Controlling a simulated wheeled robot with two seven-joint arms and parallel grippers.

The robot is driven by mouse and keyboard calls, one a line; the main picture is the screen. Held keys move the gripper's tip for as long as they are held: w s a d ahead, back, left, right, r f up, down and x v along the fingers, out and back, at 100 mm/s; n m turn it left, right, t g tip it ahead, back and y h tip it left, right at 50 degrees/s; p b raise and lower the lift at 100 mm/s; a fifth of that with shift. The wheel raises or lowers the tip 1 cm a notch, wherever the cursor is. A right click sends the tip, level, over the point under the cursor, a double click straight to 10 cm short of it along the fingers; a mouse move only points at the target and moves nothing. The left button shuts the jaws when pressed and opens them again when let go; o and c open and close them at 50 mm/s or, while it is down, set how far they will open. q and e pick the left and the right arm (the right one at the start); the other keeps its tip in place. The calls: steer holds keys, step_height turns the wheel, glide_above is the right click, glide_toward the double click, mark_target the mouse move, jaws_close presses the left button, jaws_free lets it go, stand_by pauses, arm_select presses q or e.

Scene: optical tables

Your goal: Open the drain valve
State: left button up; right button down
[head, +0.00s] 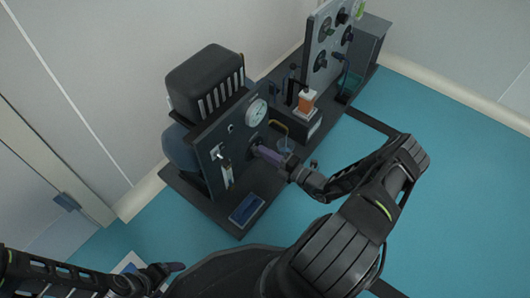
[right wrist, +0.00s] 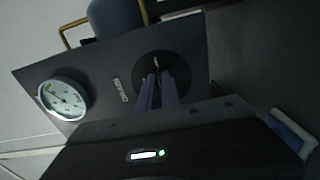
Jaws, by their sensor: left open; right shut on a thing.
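The drain valve (right wrist: 158,64) is a round black disc with a small light mark, on a dark panel (right wrist: 105,68) beside lettering that looks like "DRAIN". My right gripper (right wrist: 158,82) reaches the disc with both purplish fingers close together, shut on the valve's handle. The fingers hide most of that handle. In the head view my right gripper (head: 262,152) meets the lower right of the same panel (head: 215,140), and the valve is mostly hidden. My left gripper (head: 172,272) is open and empty at the bottom left, away from the machine.
A white round gauge (head: 256,112) sits above the valve on the panel. A black ribbed box (head: 205,80) stands behind. A blue tray (head: 246,209) lies on the base in front. A stand with an orange container (head: 306,101) is further right. Teal floor (head: 440,180) is clear at right.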

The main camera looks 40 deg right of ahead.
steer(key=c, duration=1.6)
jaws_free()
steer(key=shift+o, duration=0.2)
steer(key=shift+s, duration=0.1)
steer(key=p+v, duration=0.2)
steer(key=v, duration=0.5)
steer(key=shift+s, duration=0.3)
steer(key=shift+d, duration=0.15)
